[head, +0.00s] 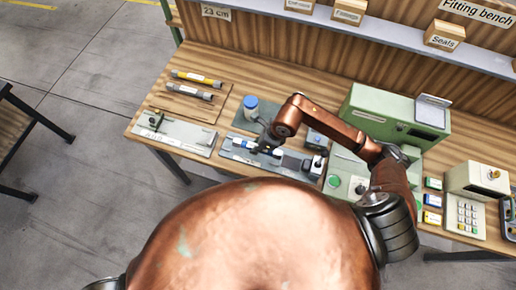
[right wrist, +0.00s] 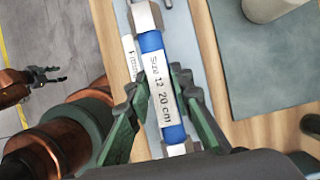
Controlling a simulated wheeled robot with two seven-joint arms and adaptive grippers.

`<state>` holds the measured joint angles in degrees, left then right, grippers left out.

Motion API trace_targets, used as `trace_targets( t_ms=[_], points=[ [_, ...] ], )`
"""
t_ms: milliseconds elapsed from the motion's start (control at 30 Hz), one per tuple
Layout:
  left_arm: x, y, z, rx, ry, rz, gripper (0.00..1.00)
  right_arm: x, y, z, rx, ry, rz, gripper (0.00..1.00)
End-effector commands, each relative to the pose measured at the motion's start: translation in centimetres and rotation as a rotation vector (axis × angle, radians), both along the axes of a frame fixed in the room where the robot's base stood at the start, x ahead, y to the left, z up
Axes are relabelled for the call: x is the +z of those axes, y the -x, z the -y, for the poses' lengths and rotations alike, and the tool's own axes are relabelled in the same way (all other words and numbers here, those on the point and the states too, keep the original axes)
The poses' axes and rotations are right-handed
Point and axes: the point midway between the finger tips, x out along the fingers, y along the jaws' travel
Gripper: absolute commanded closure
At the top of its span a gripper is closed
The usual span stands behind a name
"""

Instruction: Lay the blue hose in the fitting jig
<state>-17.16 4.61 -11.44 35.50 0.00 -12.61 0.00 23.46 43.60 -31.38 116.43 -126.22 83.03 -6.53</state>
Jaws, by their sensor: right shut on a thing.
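The blue hose (right wrist: 152,42) has a white label reading "Size 12 20 cm" and metal end fittings. My right gripper (right wrist: 160,88) is shut on its labelled middle. In the head view the hose (head: 243,144) lies lengthwise over the fitting jig (head: 232,157), a pale grey plate on the bench; the right gripper (head: 265,146) hides part of both. In the right wrist view the hose runs along the jig plate (right wrist: 186,40). I cannot tell whether it touches the jig's seat. My left gripper (right wrist: 45,76) shows at the left, open and empty, away from the bench.
A board with a yellow hose (head: 196,77) and a dark hose (head: 190,91) lies back left. A grey plate (head: 175,133) lies at the left. A blue-capped bottle (head: 251,106) stands on a mat behind the jig. A green machine (head: 395,115) and control box (head: 345,175) stand right.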

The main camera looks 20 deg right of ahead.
Motion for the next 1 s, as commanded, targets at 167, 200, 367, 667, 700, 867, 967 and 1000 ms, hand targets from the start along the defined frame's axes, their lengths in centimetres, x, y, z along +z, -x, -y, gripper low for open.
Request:
trace_targets(
  t_ms=[167,200,367,667,700,867,967,1000],
  points=[
    [0.5,0.0,0.0,0.000,0.000,0.001,0.60,-2.1,-0.2,0.7,-0.003,-0.001,-0.006,1.00],
    [0.6,0.0,0.0,0.000,0.000,0.001,0.60,-2.7,-0.2,0.7,-0.003,-0.001,-0.005,1.00],
    [0.8,0.0,0.0,0.000,0.000,0.001,0.60,-3.9,-0.3,0.8,-0.002,0.000,-0.001,1.00],
    [0.7,0.0,0.1,0.000,0.000,0.001,0.60,-4.1,-0.3,0.8,-0.001,0.001,-0.001,0.77],
    [0.7,0.0,0.1,0.000,0.001,0.001,0.60,-4.0,-0.3,0.7,-0.001,0.001,-0.001,0.74],
    [0.7,0.0,0.1,0.000,0.001,0.001,0.60,-4.0,-0.3,0.7,-0.001,0.001,-0.001,0.63],
    [0.7,-0.1,0.1,0.000,0.001,0.001,0.60,-4.0,-0.3,0.7,-0.001,0.001,-0.001,0.62],
    [0.7,-0.1,0.1,0.000,0.001,0.001,0.60,-4.0,-0.3,0.7,-0.001,0.001,-0.001,0.62]
  ],
)
